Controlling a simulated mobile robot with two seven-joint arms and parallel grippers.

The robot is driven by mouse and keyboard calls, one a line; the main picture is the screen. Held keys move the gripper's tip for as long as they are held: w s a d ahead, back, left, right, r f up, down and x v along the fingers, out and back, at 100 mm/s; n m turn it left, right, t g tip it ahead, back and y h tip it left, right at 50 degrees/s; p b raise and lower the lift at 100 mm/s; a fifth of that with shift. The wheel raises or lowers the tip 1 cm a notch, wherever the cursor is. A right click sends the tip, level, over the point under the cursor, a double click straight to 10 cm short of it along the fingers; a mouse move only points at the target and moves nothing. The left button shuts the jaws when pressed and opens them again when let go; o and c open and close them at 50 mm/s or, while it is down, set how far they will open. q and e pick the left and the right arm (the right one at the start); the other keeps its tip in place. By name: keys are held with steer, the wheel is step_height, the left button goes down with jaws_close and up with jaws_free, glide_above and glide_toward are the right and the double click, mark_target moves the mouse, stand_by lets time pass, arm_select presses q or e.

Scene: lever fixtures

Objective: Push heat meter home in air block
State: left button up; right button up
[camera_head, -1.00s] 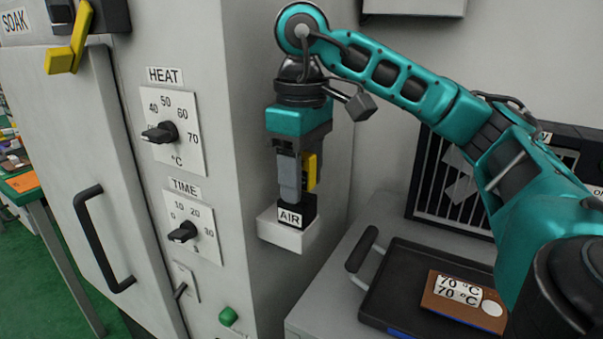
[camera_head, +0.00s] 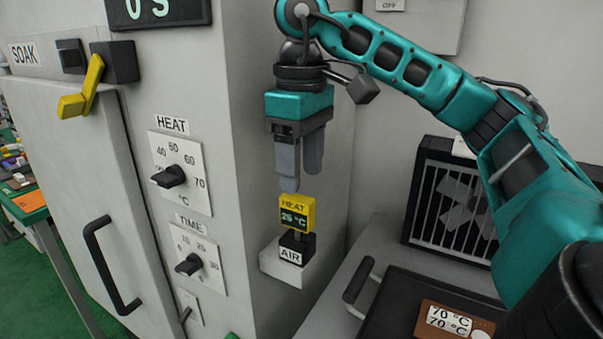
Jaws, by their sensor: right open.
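The yellow heat meter (camera_head: 297,214) stands upright in the black air block (camera_head: 291,249), which sits on a pale bracket on the cabinet's side. The meter's display reads 25 °C. A dark part shows between the yellow body and the block; I cannot tell how deep the meter sits. My right gripper (camera_head: 301,180) is above the meter, pointing down, with its two grey fingers apart and nothing between them. The near finger's tip is close to the meter's top edge; I cannot tell whether they touch. My left gripper is not in view.
The cabinet (camera_head: 55,140) has a yellow door lever (camera_head: 83,90), a heat knob (camera_head: 170,177) and a time knob (camera_head: 189,264). At right are a dark tray (camera_head: 390,300) with a brown 70 °C card (camera_head: 440,322) and a fan grille (camera_head: 450,200).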

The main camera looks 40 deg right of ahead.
step_height(320, 180, up, 4)
steer(key=shift+r+p, duration=0.1)
steer(key=shift+p, duration=0.85)
